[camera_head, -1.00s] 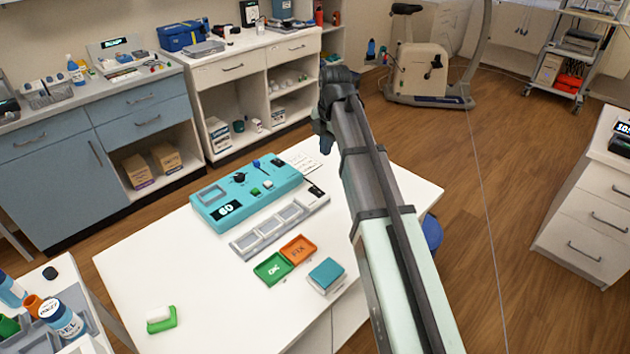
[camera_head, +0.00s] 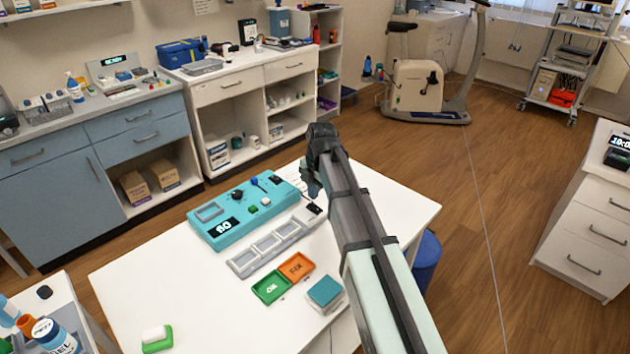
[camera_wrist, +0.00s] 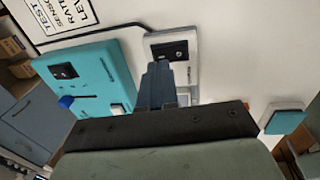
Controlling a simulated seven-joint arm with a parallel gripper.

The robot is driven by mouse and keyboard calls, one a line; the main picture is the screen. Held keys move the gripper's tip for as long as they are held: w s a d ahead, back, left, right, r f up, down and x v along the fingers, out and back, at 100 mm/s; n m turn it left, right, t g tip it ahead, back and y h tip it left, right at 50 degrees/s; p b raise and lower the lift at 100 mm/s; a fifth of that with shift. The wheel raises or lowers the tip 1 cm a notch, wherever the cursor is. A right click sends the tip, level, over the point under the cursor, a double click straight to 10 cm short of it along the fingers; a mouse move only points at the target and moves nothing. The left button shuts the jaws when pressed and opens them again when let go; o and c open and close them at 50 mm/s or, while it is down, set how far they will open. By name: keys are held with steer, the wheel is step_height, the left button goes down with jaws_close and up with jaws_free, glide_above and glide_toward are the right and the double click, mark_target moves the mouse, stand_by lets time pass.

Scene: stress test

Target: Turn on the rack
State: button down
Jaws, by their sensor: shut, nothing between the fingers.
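The rack (camera_head: 268,247) is a long light-grey tray with several square windows, lying on the white table beside a teal device (camera_head: 225,228). Its far right end carries a small black switch panel (camera_head: 314,208). In the wrist view this black panel (camera_wrist: 170,50) shows just beyond the fingertips, with a small rocker-like part on it. My gripper (camera_head: 312,190) is shut and empty, pointing down over that end of the rack. In the wrist view its closed fingers (camera_wrist: 158,72) cover part of the rack. I cannot tell whether they touch it.
The teal device has a lit display, a black knob and a blue lever. A green tray (camera_head: 271,288), an orange tray (camera_head: 296,267) and a teal-topped box (camera_head: 324,292) lie near the rack. The table's (camera_head: 190,310) front left is mostly clear.

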mark_target(312, 204)
steer(key=shift+w+a+f, duration=0.15)
steer(key=shift+f, duration=1.35)
